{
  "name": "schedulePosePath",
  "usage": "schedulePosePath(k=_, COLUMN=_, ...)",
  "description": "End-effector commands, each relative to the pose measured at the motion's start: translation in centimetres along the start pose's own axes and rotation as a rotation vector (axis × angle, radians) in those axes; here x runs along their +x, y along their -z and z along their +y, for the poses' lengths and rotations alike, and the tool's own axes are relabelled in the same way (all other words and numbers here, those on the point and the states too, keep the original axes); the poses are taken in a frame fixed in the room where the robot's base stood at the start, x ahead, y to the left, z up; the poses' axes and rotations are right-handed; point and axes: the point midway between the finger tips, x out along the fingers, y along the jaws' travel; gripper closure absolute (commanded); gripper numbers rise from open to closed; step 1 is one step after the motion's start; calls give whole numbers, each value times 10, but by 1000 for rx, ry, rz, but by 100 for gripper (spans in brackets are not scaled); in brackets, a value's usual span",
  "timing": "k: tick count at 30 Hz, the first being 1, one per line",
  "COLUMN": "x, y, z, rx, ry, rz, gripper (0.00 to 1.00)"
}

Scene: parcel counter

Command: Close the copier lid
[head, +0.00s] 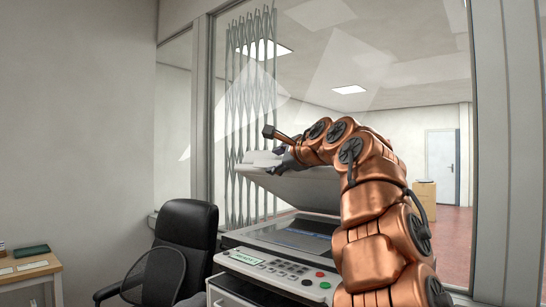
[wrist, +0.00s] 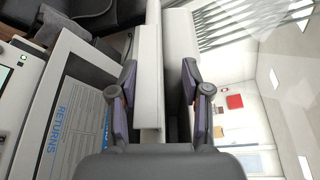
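The copier (head: 232,240) stands in front of the window with its pale lid (head: 312,190) raised at a slant above the glass. My gripper (head: 277,162) is at the lid's upper left edge in the head view. In the wrist view my gripper (wrist: 158,100) has its fingers spread, one on each side of the pale lid (wrist: 148,70). A gap shows beside the lid, and I cannot tell whether either finger touches it. A sheet marked RETURNS (wrist: 82,115) lies on the copier glass. My arm hides the copier's right side in the head view.
The control panel (head: 272,268) runs along the copier's front. A black office chair (head: 187,232) stands close on the left. A wooden desk (head: 30,272) is at the far left. A folding lattice (head: 250,110) and window are behind the lid.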

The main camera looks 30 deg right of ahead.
Motion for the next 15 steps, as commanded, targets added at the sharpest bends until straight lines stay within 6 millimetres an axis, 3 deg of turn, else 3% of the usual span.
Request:
schedulePosePath(k=1, x=-1, y=-2, z=-9, rx=9, ry=-2, rz=1, gripper=53)
schedulePosePath(k=15, x=-1, y=2, z=-44, rx=81, ry=-31, rz=3, gripper=53)
